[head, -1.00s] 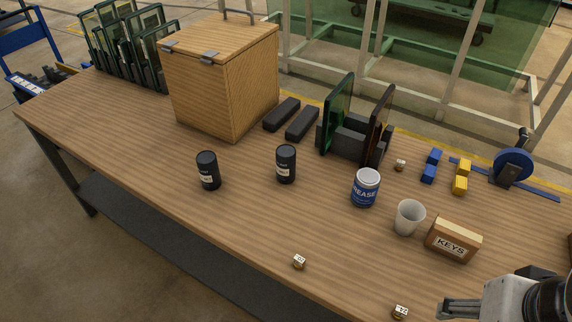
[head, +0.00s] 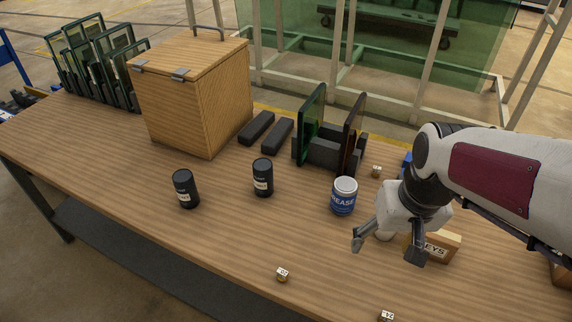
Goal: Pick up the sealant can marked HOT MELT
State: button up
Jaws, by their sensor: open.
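Two black cans with white labels stand upright on the wooden table in the head view. One black can (head: 186,188) is on the left, and the other black can (head: 263,177) is to its right and a little farther back. Their label print is too small to read surely, so I cannot tell which is marked HOT MELT. My gripper (head: 388,250) is open and empty, pointing down at the right, in front of the grease can and well to the right of both black cans.
A blue-and-white grease can (head: 343,196) stands between the black cans and my gripper. The KEYS box (head: 441,245) is partly behind my gripper. A wooden box (head: 196,98), dark bars (head: 257,128) and a glass-panel rack (head: 325,150) stand behind. The front left tabletop is clear.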

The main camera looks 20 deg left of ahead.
aim_at(266, 168)
jog(key=w+a+f+n+y, duration=0.15)
jog(key=w+a+f, duration=0.25)
jog(key=a, duration=0.5)
jog(key=w+a+f+n, duration=0.2)
jog(key=w+a+f, duration=0.25)
jog(key=a, duration=0.45)
jog(key=w+a+f+n+y, duration=0.1)
jog(key=w+a+f, duration=0.35)
jog(key=a, duration=0.55)
jog(key=shift+n+t+y, duration=0.65)
jog(key=shift+t+y, duration=0.1)
jog(key=shift+t, duration=0.15)
jog(key=w+a+r, duration=0.1)
jog(key=a, duration=0.1)
jog(key=w+a+r, duration=0.1)
jog(key=w, duration=0.1)
jog(key=w+a+r, duration=0.2)
jog(key=shift+w+a, duration=0.1)
jog(key=shift+a, duration=0.25)
jog(key=shift+w, duration=0.1)
jog(key=shift+x, duration=1.25)
jog(key=shift+a, duration=0.1)
jog(key=shift+x, duration=2.6)
jog(key=shift+w, duration=0.1)
